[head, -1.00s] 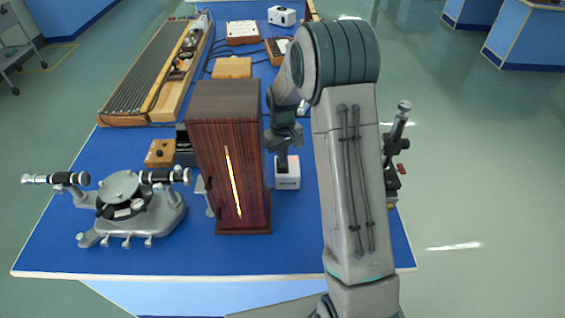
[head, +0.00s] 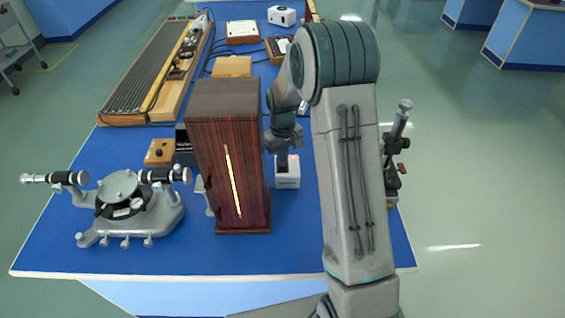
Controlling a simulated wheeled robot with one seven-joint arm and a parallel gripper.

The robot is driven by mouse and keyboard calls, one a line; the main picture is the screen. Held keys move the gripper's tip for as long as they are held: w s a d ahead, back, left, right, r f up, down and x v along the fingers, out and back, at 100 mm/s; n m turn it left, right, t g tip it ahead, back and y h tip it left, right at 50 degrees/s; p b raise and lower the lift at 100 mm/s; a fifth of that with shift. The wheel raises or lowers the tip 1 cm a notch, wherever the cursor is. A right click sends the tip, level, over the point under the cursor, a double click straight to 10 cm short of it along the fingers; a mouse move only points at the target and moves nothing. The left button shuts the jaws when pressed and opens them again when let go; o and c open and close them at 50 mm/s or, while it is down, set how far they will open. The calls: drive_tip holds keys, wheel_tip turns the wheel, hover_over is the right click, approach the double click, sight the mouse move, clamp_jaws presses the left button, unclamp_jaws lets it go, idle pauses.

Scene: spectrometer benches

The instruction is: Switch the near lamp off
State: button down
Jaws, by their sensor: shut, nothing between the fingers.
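The near lamp is a tall dark-red wooden housing (head: 228,160) with a brown top, standing upright on the blue bench. A narrow vertical slit (head: 233,183) in its front glows bright yellow-white. A small white box (head: 287,179) stands just right of the housing, with a dark top and a small red spot on it. My gripper (head: 282,158) is shut and empty, pointing down over the white box's top. I cannot tell whether its tip touches the box.
A grey spectrometer (head: 128,205) with two telescopes stands left of the housing. A small wooden block (head: 160,152) lies behind it. A long ribbed wooden apparatus (head: 155,70), a wooden box (head: 232,66) and cabled instruments fill the far bench. The front strip of the bench is clear.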

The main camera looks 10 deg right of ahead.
drive_tip(key=shift+f+b, duration=0.5)
drive_tip(key=shift+f, duration=0.15)
idle(0.3)
drive_tip(key=shift+r+p, duration=2.05)
drive_tip(key=shift+r, duration=1.45)
drive_tip(key=shift+r, duration=0.1)
